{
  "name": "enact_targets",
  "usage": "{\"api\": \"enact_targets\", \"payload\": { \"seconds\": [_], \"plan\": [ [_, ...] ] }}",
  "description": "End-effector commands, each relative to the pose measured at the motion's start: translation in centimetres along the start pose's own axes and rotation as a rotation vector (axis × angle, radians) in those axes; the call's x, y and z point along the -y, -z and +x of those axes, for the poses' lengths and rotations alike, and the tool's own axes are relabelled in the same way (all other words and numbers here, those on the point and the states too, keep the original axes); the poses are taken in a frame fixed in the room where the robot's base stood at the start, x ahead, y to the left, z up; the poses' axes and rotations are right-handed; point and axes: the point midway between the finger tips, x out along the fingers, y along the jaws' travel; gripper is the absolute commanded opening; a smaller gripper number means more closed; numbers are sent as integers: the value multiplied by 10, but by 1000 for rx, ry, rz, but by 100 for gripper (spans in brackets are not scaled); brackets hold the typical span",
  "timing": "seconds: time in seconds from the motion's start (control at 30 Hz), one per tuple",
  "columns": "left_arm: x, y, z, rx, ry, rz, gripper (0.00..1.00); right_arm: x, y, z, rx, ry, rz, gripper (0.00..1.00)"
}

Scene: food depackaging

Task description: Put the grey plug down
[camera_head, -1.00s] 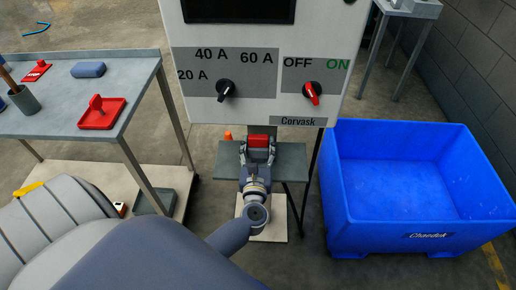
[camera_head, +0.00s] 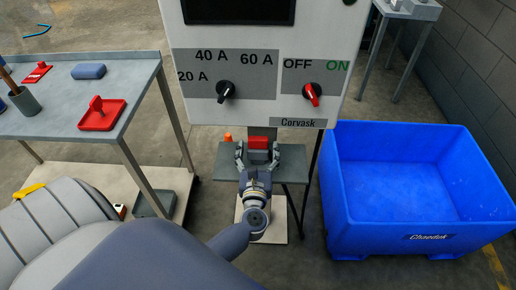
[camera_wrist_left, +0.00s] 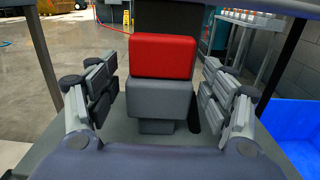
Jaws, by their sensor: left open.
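The grey plug (camera_wrist_left: 160,98) is a blocky grey piece at the middle of the left wrist view, directly in front of and below a red block (camera_wrist_left: 162,56). Whether the two are joined I cannot tell. In the head view the red block (camera_head: 258,142) shows over the small grey stand (camera_head: 292,162), below the control panel. My left gripper (camera_head: 258,153) is open there. In the left wrist view its fingers (camera_wrist_left: 160,95) stand on both sides of the grey plug, with a gap on each side. My right gripper is not in view.
The control panel (camera_head: 262,80) with two knobs hangs just above the stand. A big blue bin (camera_head: 430,225) stands to the right. A grey table (camera_head: 140,75) at the left holds a red tray (camera_head: 110,122) and a blue-grey block (camera_head: 88,70).

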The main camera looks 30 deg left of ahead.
Motion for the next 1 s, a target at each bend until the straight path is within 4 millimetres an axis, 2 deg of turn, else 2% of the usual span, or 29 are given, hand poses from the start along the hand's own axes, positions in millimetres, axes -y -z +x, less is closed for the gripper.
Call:
{"api": "enact_targets", "payload": {
  "seconds": [0.03,0.3,0.5,0.63,0.87,0.93,1.0],
  "plan": [
    [0,5,-12,-7,1,-1,74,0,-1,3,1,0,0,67],
    [0,5,-70,-5,0,0,74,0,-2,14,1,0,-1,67],
    [0,3,-100,-4,-1,0,74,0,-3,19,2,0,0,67],
    [0,2,-109,-3,0,-1,74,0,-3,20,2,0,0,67],
    [0,1,-111,-1,1,4,74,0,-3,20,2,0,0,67],
    [3,6,-110,-1,16,47,74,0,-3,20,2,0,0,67],
    [12,20,-111,3,60,163,74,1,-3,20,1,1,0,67]
  ]
}}
